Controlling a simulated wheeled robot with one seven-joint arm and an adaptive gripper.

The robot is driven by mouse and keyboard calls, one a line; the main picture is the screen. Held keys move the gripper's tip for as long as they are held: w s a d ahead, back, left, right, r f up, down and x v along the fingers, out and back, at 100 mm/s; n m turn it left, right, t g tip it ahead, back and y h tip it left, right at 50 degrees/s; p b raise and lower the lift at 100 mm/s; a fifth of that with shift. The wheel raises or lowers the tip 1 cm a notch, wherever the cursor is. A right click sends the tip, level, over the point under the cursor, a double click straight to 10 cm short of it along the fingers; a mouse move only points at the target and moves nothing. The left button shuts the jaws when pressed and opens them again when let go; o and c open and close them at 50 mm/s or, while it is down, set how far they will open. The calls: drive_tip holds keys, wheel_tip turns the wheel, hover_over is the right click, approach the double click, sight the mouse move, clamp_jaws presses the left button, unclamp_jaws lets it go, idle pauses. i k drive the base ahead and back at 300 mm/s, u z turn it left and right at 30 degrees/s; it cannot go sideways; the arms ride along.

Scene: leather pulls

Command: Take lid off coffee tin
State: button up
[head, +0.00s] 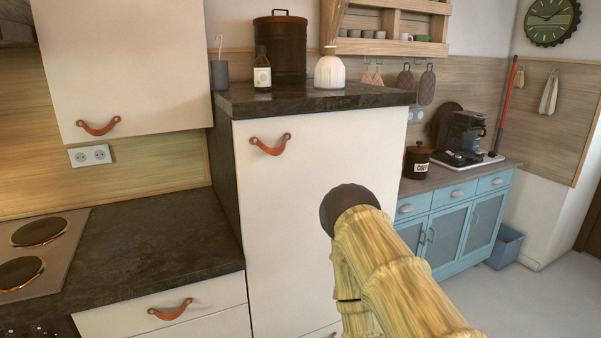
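A dark coffee tin (417,163) with a pale label reading "COF…" stands upright on the counter of the blue cabinet, right of the tall cream cabinet. Its dark lid (417,149) with a small knob sits on top. The tin is small in this view. My gripper is not in view. Part of my arm, yellowish with a dark rounded end, rises at the lower middle, in front of the tall cabinet and apart from the tin.
A coffee machine (466,132) stands on a tray right of the tin. The tall cream cabinet (300,200) rises left of it, bearing a large brown canister (280,50), a bottle (262,70) and a white jar (329,70). Open floor (535,300) lies at lower right.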

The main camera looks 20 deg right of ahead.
sight(419, 149)
drive_tip(key=z, duration=2.2)
drive_tip(key=i, duration=2.2)
drive_tip(key=u, duration=1.8)
drive_tip(key=i, duration=1)
